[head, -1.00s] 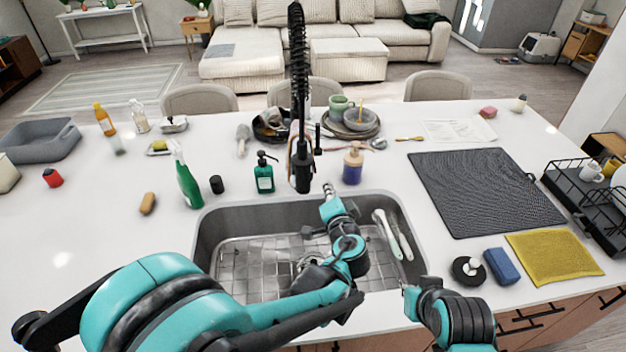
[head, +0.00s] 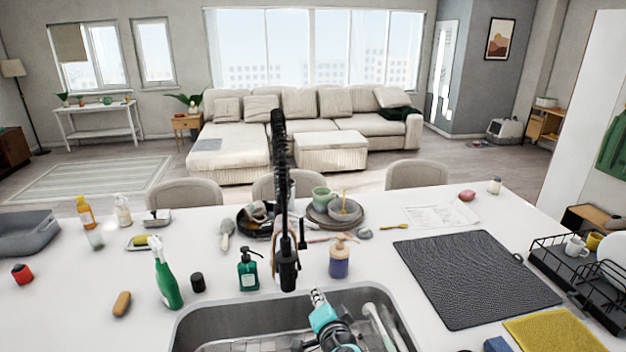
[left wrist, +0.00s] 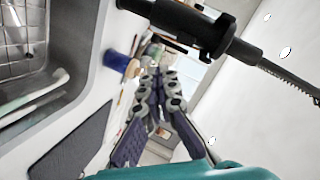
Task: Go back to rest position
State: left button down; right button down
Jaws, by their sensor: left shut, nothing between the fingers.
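My left gripper (head: 318,297) shows over the sink (head: 225,315), just in front of the black faucet (head: 286,265). It is shut and empty. In the left wrist view my left gripper's fingers (left wrist: 160,78) lie close together, with the faucet (left wrist: 190,25) crossing the top of the picture. My right gripper is out of view. The lower part of the sink is cut off by the picture's bottom edge.
Around the sink stand a green soap dispenser (head: 248,270), a purple pump bottle (head: 339,260) and a green spray bottle (head: 165,275). A dark drying mat (head: 475,280), yellow cloth (head: 553,332) and dish rack (head: 575,265) are at right. White utensils (head: 380,325) lie at the sink's right side.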

pick_arm(q)
jog(key=s+a+f+n+g+b, duration=0.25)
jog(key=s+a, duration=0.25)
jog(key=a, duration=0.3)
jog(key=s+a+f+n+g+b, duration=0.1)
jog(key=s+a+f+n+g, duration=0.2)
jog(key=a, duration=0.4)
jog(key=s+a+f+n+g+h+b, duration=0.1)
jog(key=s+f, duration=0.2)
jog(key=s, duration=0.4)
jog(key=s+a+f+n+h+b, duration=0.2)
jog(key=s+f, duration=0.1)
jog(key=s, duration=0.4)
jog(key=shift+s+g, duration=0.35)
jog(key=shift+s, duration=0.05)
